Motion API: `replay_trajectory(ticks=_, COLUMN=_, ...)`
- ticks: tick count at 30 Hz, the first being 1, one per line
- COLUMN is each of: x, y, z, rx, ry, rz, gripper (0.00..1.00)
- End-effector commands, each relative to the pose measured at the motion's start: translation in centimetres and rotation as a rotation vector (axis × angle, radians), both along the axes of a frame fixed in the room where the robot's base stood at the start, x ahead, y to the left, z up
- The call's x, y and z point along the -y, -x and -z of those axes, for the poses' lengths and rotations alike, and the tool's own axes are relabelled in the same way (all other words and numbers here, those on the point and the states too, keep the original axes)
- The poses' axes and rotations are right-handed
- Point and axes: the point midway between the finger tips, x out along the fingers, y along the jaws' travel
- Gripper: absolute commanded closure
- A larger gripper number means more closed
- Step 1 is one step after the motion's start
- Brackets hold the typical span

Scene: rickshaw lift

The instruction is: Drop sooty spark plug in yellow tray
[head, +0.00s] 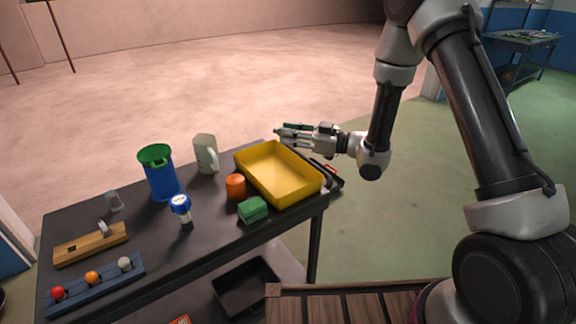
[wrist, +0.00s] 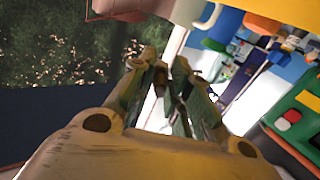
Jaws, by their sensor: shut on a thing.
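The yellow tray (head: 297,198) lies near the right end of the dark table and looks empty inside. My gripper (head: 280,134) reaches in from the right, level, at the far edge of the tray and above it. In the wrist view my gripper (wrist: 166,72) has its fingertips close together on a small thing, taken to be the sooty spark plug. The fingers mostly hide it, and its shape and soot cannot be made out.
An orange cup (head: 236,187) and a green block (head: 253,209) stand close to the tray's left side. A pale mug (head: 204,154), a blue bin (head: 160,176) with a green lid and a blue rack (head: 95,287) stand farther left. Dark items with red lie right of the tray.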

Motion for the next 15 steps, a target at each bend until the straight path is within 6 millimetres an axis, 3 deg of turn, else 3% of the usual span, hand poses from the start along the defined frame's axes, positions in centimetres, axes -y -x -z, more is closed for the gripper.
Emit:
replay_trajectory(ticks=8, x=-1.2, y=1.8, z=-1.5, rx=0.000, ry=0.001, rz=-0.084, gripper=1.00)
replay_trajectory(ticks=15, x=-1.2, y=1.7, z=0.6, rx=-0.004, ry=0.002, rz=-0.084, gripper=1.00)
